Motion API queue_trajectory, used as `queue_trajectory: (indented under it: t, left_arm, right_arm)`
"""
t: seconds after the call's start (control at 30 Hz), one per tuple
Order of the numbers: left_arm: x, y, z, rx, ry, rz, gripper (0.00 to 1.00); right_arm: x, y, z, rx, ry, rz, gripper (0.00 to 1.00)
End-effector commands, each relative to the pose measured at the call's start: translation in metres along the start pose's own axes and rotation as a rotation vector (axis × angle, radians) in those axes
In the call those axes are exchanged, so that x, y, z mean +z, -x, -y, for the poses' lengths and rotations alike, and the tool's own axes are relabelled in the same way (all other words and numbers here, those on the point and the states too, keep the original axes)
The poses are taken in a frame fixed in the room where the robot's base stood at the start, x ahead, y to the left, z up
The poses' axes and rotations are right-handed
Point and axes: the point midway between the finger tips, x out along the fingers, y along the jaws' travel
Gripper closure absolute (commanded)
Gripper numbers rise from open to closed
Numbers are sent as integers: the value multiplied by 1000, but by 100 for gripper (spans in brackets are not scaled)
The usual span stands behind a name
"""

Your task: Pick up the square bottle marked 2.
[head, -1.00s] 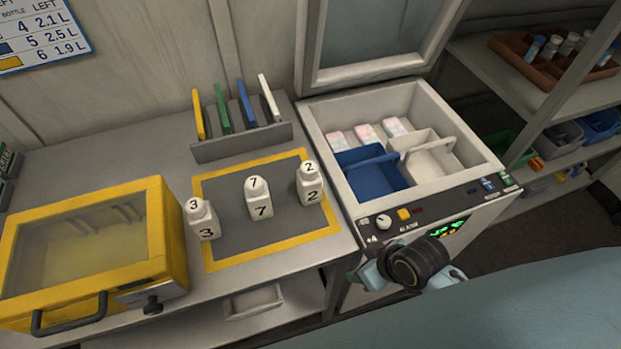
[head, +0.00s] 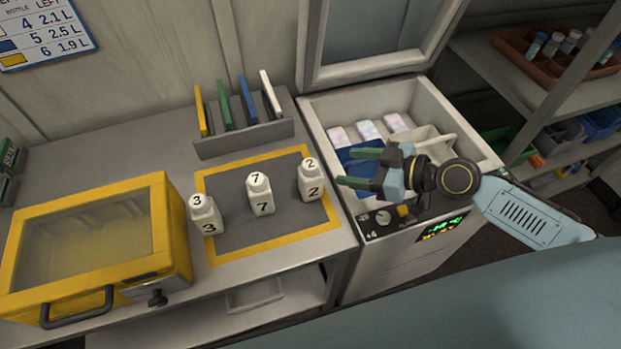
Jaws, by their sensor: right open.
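The square white bottle marked 2 (head: 311,181) stands upright on the right side of the yellow-bordered grey mat (head: 235,232). The bottle marked 7 (head: 260,195) stands to its left near the mat's middle. The bottle marked 3 (head: 206,216) stands at the mat's left edge. My right gripper (head: 352,168) is open and empty, its green fingers pointing left toward the bottle marked 2, a short way to its right in the picture. It appears above the front left of the open chest. My left gripper is not in view.
The open white chest (head: 480,150) holds a blue bin, a white bin and pale packs. A yellow glass-fronted box (head: 180,235) stands at the left. A rack (head: 245,138) of coloured panels stands behind the mat. Shelves (head: 490,75) are at the right.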

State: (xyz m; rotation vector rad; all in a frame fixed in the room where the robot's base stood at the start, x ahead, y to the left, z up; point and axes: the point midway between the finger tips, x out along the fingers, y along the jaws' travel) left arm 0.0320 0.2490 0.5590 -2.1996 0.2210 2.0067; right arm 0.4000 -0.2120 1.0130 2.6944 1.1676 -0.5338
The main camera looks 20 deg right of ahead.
Motion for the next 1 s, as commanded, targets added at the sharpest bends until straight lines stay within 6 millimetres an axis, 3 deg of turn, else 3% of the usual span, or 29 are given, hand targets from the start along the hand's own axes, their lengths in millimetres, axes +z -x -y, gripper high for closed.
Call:
queue_trajectory:
  t: [0.3,0.57,1.0]
  left_arm:
    - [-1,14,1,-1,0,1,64]
    - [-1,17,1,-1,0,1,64]
    - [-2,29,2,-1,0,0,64]
  right_arm:
    - [-3,-57,1,-1,-4,-3,41]
    - [-1,-76,3,-3,-3,-1,41]
    - [1,-124,8,-2,-2,1,41]
